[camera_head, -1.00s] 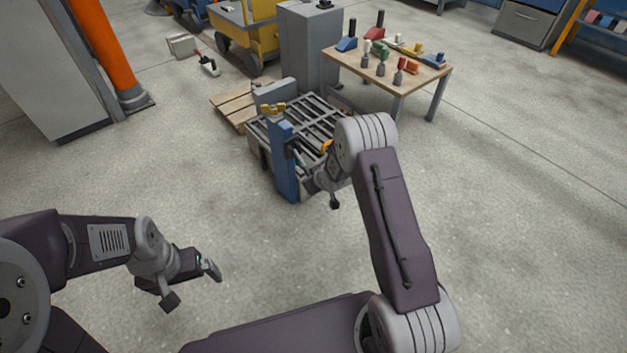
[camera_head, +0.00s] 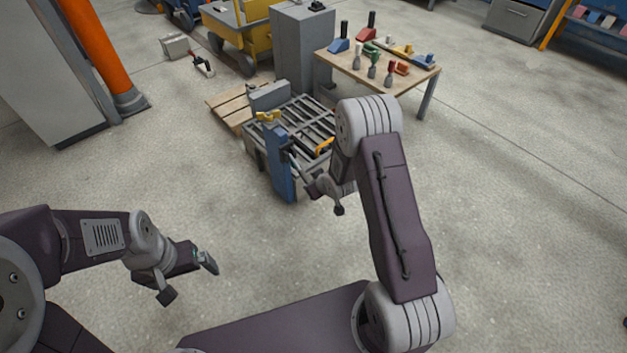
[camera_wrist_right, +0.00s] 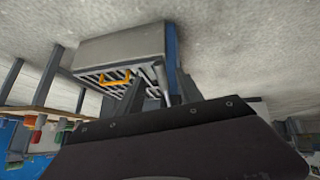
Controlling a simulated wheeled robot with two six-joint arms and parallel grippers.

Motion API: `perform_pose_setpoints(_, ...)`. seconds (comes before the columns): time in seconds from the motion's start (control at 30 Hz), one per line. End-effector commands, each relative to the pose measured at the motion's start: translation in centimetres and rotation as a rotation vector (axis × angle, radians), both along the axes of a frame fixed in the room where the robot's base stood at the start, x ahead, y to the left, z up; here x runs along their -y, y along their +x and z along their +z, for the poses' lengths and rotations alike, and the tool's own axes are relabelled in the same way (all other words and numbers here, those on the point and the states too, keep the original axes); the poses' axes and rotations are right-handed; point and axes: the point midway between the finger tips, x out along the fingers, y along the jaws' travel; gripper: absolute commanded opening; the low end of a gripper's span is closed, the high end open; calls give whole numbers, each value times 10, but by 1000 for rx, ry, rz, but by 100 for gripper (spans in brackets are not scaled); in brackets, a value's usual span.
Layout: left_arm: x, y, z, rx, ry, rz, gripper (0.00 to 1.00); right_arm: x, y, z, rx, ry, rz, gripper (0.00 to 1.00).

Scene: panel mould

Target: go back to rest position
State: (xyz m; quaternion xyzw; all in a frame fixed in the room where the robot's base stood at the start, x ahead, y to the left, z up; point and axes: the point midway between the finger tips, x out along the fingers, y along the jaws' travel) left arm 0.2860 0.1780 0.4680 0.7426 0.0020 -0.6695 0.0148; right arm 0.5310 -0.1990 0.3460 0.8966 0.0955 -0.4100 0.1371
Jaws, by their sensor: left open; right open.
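My left gripper (camera_head: 188,280) is at the lower left of the head view, over bare floor. Its two fingers are apart with nothing between them. My right arm reaches forward from the lower right. Its gripper (camera_head: 325,196) is partly hidden by its own wrist, in front of the mould's near side; I see no object held in it. The panel mould (camera_head: 262,160), a grey box with a barred top and a blue post (camera_head: 279,172), stands beyond it. In the right wrist view the mould (camera_wrist_right: 122,50) appears upside down, past the dark gripper body.
An orange clamp-like piece (camera_head: 325,146) lies on the mould's bars. A wooden table (camera_head: 400,80) with several tools is behind right, a grey cabinet (camera_head: 300,50) and a pallet (camera_head: 228,108) behind. An orange column (camera_head: 97,50) stands at the left. Floor around my left gripper is clear.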

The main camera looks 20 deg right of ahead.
Motion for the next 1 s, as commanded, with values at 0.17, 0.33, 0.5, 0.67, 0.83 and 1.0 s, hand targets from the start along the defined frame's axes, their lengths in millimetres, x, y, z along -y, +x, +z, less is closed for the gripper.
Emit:
perform_pose_setpoints(0.17,0,0,-1,0,0,0,97,0,0,-1,0,0,0,43)
perform_pose_setpoints(0.33,0,0,-1,0,0,0,97,0,0,-1,0,0,0,43)
perform_pose_setpoints(0.5,0,0,0,0,0,0,97,0,0,0,0,0,0,43)
perform_pose_setpoints(0.67,0,0,16,0,0,0,97,-6,17,47,64,-5,15,43)
perform_pose_setpoints(0.83,0,0,52,0,0,0,97,-19,24,187,195,-11,19,43)
perform_pose_setpoints(1.0,0,0,76,0,0,0,97,-20,-46,246,49,23,-74,43)
